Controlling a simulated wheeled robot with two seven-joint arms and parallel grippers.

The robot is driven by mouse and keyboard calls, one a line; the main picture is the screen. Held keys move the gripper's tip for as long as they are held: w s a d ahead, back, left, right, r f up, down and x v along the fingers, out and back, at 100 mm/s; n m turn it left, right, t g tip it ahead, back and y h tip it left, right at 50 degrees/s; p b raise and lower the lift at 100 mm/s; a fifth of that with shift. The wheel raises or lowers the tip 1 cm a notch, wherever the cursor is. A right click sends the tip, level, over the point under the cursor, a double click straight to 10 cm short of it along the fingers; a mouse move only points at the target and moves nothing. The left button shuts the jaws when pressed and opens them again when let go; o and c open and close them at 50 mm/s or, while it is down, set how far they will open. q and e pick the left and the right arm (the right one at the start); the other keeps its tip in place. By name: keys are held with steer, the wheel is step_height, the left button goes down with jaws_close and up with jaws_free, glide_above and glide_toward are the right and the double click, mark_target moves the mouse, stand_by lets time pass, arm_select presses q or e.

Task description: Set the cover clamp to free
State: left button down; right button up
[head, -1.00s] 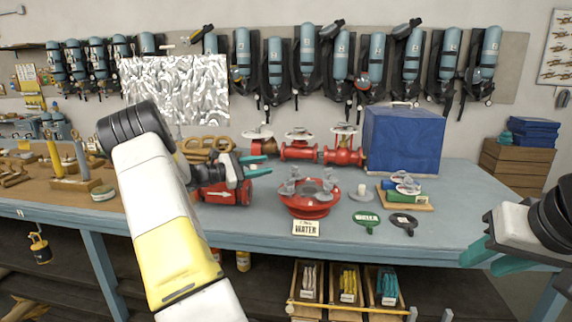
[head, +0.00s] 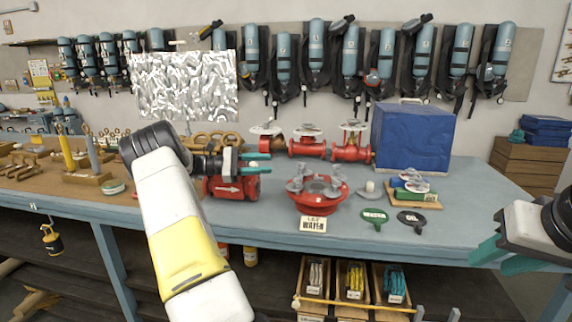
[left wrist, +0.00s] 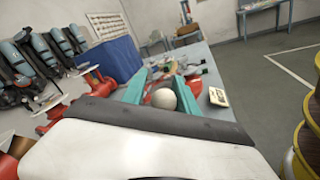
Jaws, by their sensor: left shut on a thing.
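My left gripper (head: 257,162) points right, just above a red housing with a white arrow (head: 230,188). In the left wrist view its teal fingers stand either side of a pale round knob (left wrist: 163,98), and it is shut on this knob. The knob's base is hidden. I cannot tell for certain which part is the cover clamp. A red round flange (head: 318,204) with grey clamp-like pieces stands right of the gripper, behind a small lettered sign (head: 312,225). My right gripper (head: 503,257) is at the right edge, its teal fingers apart and empty.
Red valves (head: 307,149) and a blue covered box (head: 411,140) stand behind. A green tag (head: 374,217), a dark tag (head: 411,219) and a wooden board with parts (head: 426,203) lie right of the flange. The front right of the blue bench (head: 350,240) is clear.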

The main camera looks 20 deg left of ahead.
arm_select(q)
steer(key=shift+a+f, duration=0.15)
steer(key=shift+f, duration=0.3)
steer(key=c, duration=0.9)
jaws_free()
steer(key=shift+c, duration=0.2)
steer(key=shift+r, duration=0.1)
steer(key=shift+a, duration=0.15)
steer(key=v, duration=0.7)
steer(key=shift+s+a, duration=0.2)
steer(key=shift+a, duration=0.05)
